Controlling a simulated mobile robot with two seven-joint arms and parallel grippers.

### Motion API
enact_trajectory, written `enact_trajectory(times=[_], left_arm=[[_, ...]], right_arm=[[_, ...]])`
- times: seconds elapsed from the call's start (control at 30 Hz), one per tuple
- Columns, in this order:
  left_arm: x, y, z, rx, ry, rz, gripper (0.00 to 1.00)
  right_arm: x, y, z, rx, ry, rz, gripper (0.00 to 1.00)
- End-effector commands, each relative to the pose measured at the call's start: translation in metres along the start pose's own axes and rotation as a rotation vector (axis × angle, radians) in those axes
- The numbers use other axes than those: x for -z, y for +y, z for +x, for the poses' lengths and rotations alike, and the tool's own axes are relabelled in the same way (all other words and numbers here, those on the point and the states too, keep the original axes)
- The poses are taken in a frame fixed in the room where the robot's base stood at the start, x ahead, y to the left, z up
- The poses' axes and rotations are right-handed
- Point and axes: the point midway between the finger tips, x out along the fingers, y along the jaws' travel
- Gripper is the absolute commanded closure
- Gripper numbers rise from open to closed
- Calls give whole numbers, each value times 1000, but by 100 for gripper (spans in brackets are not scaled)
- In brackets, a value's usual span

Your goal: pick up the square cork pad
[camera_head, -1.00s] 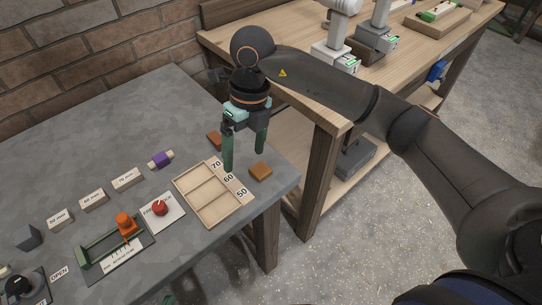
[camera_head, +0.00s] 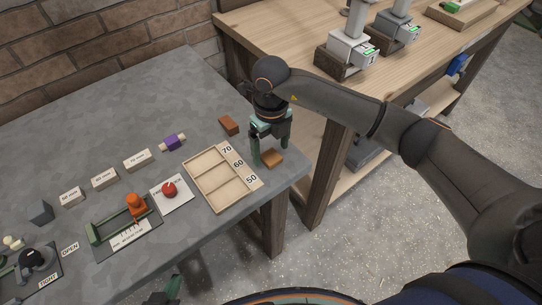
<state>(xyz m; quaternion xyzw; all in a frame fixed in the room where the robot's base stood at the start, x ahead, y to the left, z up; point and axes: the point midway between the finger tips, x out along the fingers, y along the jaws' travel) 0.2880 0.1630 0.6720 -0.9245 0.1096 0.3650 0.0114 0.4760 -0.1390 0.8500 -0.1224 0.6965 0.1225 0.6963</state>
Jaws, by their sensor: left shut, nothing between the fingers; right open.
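Two small orange-brown blocks lie on the grey table near its right corner. The nearer, squarish cork pad (camera_head: 272,159) is beside the table edge; the other brown block (camera_head: 229,125) lies further back. Which one is the square cork pad is not certain from their shapes. My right gripper (camera_head: 270,153) is open, pointing down, with its green fingers around or just above the nearer pad; contact cannot be told. My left gripper (camera_head: 168,293) shows partly at the bottom edge, shut and empty, in front of the table.
A wooden tray (camera_head: 216,201) with compartments marked 70, 60 and 50 lies just left of the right gripper. A wooden bench (camera_head: 290,42) stands behind.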

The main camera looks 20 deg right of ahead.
Motion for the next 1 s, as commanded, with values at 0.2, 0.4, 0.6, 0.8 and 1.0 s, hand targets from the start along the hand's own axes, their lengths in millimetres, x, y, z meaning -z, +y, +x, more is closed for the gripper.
enact_trajectory(times=[0.2, 0.4, 0.6, 0.8, 1.0], left_arm=[[0, -1, 0, 2, 1, 1, 100], [1, -1, 0, 2, 2, 1, 100], [1, -1, 0, 2, 3, 1, 100], [1, -1, 0, 1, 4, 1, 100], [2, 0, 0, 1, 5, 1, 100]], right_arm=[[1, 0, 17, 0, 0, 0, 10], [0, 0, 17, 1, 0, -1, 12], [0, 0, 16, 0, 0, -1, 35], [0, 0, 16, 0, -1, -1, 57], [0, 0, 16, 0, 0, 0, 80]])
